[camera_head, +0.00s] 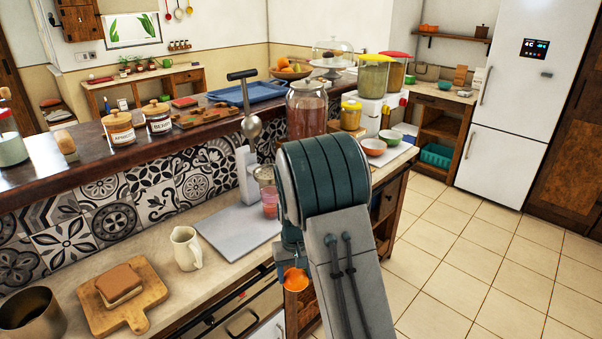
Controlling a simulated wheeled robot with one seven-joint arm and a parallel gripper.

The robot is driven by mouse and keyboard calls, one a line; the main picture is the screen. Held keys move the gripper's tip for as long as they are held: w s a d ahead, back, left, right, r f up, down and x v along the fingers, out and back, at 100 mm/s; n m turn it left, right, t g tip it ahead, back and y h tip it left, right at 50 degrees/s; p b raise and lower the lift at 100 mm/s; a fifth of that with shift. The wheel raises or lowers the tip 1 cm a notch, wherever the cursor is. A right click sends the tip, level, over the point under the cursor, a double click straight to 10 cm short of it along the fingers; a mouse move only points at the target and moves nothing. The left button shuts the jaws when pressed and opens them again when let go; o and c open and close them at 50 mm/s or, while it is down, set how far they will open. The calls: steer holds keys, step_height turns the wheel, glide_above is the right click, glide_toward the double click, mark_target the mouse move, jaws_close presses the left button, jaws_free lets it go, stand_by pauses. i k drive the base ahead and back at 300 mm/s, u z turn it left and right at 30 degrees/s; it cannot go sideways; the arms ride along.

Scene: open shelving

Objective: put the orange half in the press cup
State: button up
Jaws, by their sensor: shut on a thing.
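The orange half (295,281) is held at the end of my arm, low in the middle of the head view, in front of the counter's edge. My gripper (291,264) is shut on it; my arm hides part of the gripper, and the fingers show only in part. A press with a pale upright body (246,176), a metal ball and a dark-handled lever (243,75) stands on the counter against the tiles, left of and beyond my gripper. The lever is raised. I cannot make out the press cup clearly. A glass with reddish contents (267,191) stands beside the press, partly behind my arm.
A grey board (238,231) lies in front of the press. A cream jug (186,249), a wooden board (97,314) with bread (119,283) and a metal pot (30,314) stand to the left. A raised ledge (208,140) with jars runs behind. Open floor (490,260) lies right.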

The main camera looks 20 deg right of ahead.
mark_target(268, 173)
steer(key=z, duration=1.95)
steer(key=i, duration=1.45)
steer(key=u, duration=2.4)
